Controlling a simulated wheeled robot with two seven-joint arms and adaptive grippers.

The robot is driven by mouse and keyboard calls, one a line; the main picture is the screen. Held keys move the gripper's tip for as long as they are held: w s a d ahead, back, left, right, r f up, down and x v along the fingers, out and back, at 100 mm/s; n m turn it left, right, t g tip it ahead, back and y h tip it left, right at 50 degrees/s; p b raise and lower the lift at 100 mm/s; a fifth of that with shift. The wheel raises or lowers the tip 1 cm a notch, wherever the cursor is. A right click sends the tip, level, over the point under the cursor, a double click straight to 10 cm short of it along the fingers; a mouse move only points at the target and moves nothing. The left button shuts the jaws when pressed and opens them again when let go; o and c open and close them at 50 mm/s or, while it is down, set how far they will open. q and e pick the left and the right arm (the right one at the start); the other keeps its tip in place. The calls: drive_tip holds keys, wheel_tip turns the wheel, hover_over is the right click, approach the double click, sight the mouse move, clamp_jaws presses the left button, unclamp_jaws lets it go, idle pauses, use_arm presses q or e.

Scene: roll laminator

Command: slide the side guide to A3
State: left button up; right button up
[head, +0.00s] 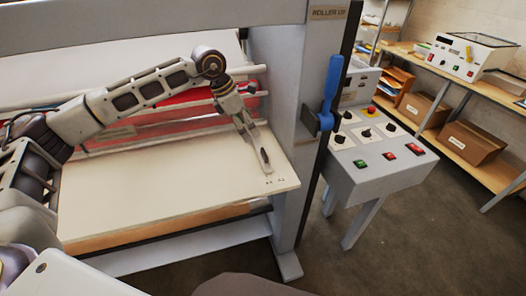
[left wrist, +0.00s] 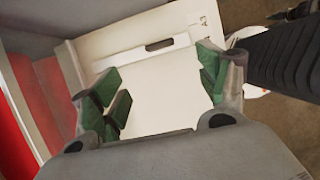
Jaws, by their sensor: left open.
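The side guide (head: 254,143) is a pale flat bar with a dark slot, lying on the white feed table (head: 140,190) near its right end. In the left wrist view the side guide (left wrist: 125,58) lies ahead of the fingers, and a printed A3 mark (left wrist: 204,22) shows near its slotted end. Small marks show at the table's front right edge in the head view, too small to read. My left gripper (head: 238,106) is over the guide's rear part; in the wrist view my left gripper (left wrist: 160,88) is open, with green pads and nothing between them. My right gripper is not in view.
The laminator's grey side post (head: 292,110) stands just right of the table, with a blue lever (head: 331,85) on it. Red material (head: 180,105) lies behind the table. A control panel (head: 375,150) and shelves with boxes (head: 470,140) are to the right.

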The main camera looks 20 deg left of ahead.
sight(263, 152)
use_arm(q)
drive_tip(key=p+x, duration=0.3)
drive_tip(key=x, duration=1.1)
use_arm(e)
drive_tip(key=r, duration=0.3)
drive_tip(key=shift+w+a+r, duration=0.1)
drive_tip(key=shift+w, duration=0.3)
use_arm(q)
drive_tip(key=c, duration=1.5)
drive_tip(key=shift+o, duration=0.2)
drive_tip(key=shift+w+d+b, duration=0.4)
drive_tip(key=shift+d+b, duration=0.1)
drive_tip(key=w+d, duration=0.1)
drive_tip(key=w+d+b, duration=0.1)
drive_tip(key=shift+d, duration=0.4)
drive_tip(key=shift+s+r, duration=0.1)
drive_tip(key=shift+r, duration=0.05)
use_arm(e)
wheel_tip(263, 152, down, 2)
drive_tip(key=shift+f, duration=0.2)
